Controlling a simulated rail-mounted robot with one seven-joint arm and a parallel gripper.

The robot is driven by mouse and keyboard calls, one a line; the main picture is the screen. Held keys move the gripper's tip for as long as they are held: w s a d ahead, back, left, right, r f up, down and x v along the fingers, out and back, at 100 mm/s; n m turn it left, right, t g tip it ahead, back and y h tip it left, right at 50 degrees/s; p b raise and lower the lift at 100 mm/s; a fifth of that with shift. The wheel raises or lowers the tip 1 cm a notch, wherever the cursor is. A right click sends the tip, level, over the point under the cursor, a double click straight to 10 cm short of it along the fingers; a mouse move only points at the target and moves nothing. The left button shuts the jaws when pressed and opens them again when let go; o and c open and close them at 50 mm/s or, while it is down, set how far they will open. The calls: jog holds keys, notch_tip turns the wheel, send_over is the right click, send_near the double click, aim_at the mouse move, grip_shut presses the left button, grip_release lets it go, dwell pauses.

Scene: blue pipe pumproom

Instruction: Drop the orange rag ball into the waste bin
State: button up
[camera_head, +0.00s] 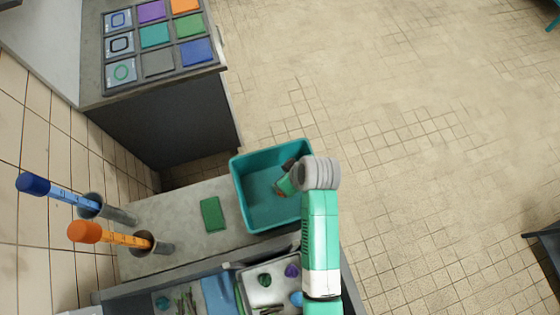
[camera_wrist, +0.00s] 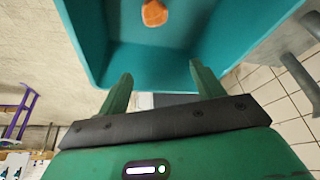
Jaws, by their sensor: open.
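The teal waste bin (camera_head: 243,192) stands on the pale counter in the head view, and its inner wall (camera_wrist: 90,32) fills the top of the wrist view. The orange rag ball (camera_wrist: 154,13) shows inside the bin in the wrist view, apart from my fingers; I cannot tell whether it rests on the bottom. In the head view only a small orange-red patch shows by my gripper. My gripper (camera_wrist: 162,88) is open, with nothing between its two green fingers. In the head view my gripper (camera_head: 285,185) is over the right part of the bin, partly hidden by my wrist.
A green block (camera_head: 212,214) lies left of the bin. A blue-capped tube (camera_head: 65,192) and an orange-capped tube (camera_head: 115,236) stand in holders farther left. A tray of small items (camera_head: 268,288) is in front. A cabinet with coloured tiles (camera_head: 158,45) stands behind.

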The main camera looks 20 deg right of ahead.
jog(key=v, duration=0.4)
dwell(0.5)
jog(key=w+a+r+t+h, duration=0.1)
jog(key=w+r+t, duration=0.25)
jog(key=r, duration=0.45)
jog(key=w+r+t+h, duration=0.1)
jog(key=w+r+t, duration=0.1)
jog(key=w+r, duration=0.4)
jog(key=w+a+r+m+t, duration=0.1)
jog(key=a+r+t, duration=0.2)
jog(key=r, duration=0.9)
jog(key=w+a+r+m+t, duration=0.1)
jog(key=a+r+t, duration=0.25)
jog(key=r, duration=0.75)
jog(key=s+a+r+m+t, duration=0.1)
jog(key=s+a+r+t, duration=0.25)
jog(key=r, duration=0.55)
jog(key=s+a+r+t+y, duration=0.1)
jog(key=s+a+r+t, duration=0.15)
jog(key=s+r, duration=0.4)
jog(key=s+a+r+m+t, duration=0.1)
jog(key=s+a+r+t, duration=0.15)
jog(key=r, duration=0.75)
notch_tip(320, 180, up, 12)
jog(key=d+p, duration=0.1)
jog(key=p, duration=1.1)
jog(key=shift+w+f, duration=0.2)
jog(key=shift+w, duration=0.2)
